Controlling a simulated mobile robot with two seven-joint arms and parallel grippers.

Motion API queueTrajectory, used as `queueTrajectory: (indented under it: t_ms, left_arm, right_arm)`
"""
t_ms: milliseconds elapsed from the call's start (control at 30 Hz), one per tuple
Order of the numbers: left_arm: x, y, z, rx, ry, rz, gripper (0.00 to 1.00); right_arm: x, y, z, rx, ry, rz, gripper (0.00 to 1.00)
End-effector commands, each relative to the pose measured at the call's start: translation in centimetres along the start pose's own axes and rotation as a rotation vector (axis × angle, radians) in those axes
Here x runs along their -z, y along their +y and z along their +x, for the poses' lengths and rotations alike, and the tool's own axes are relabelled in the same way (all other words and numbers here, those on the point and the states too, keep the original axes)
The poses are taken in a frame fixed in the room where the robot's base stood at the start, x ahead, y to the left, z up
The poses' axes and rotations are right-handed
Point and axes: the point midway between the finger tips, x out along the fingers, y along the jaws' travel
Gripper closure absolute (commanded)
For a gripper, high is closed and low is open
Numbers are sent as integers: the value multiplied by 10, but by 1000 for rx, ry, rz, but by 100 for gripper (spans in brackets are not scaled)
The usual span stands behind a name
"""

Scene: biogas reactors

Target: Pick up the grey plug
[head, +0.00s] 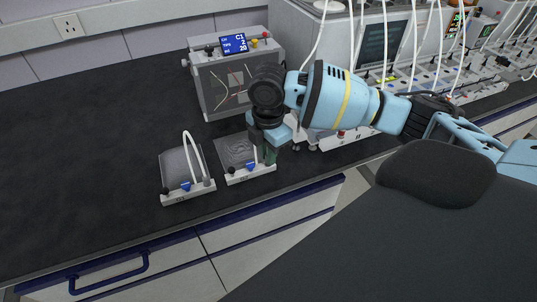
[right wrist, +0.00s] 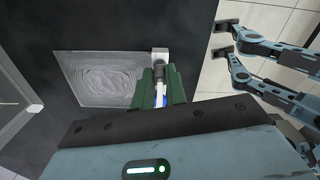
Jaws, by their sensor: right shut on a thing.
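My right gripper (head: 270,156) points down at the right end of the second small tray device (head: 250,174) on the dark bench. In the right wrist view its dark green fingers (right wrist: 160,88) are shut on the grey plug (right wrist: 158,68), at the corner of the clear tray. A small white block (right wrist: 160,53) lies just past the fingertips. In the head view the gripper hides the plug, and a white tube (head: 255,153) stands beside it. I cannot tell whether the plug is lifted. My left gripper is not in view.
A similar tray device (head: 187,175) with a white tube loop stands to the left. A grey box with a blue display (head: 234,43) stands behind. More reactors with hanging tubes line the back right. The bench on the left (head: 80,130) is clear.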

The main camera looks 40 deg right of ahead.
Motion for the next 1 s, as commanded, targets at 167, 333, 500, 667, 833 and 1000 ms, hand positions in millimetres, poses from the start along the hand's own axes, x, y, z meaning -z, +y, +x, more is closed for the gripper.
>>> queueTrajectory:
  t_ms: [167, 333, 500, 667, 833, 1000]
  left_arm:
    - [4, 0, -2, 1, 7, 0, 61]
    - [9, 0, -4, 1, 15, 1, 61]
    - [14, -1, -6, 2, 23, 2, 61]
    - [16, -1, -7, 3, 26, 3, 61]
    - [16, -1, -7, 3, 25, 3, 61]
    - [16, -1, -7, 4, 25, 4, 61]
  right_arm:
    - [1, 1, -28, -6, 2, 0, 100]
    - [-1, -35, -29, 0, -1, -3, 100]
    - [-1, -77, -33, -1, -2, -2, 100]
    - [0, -113, -36, 0, -2, -2, 100]
    - [0, -140, -38, -1, -1, -1, 100]
    - [0, -155, -39, 0, 0, 0, 100]
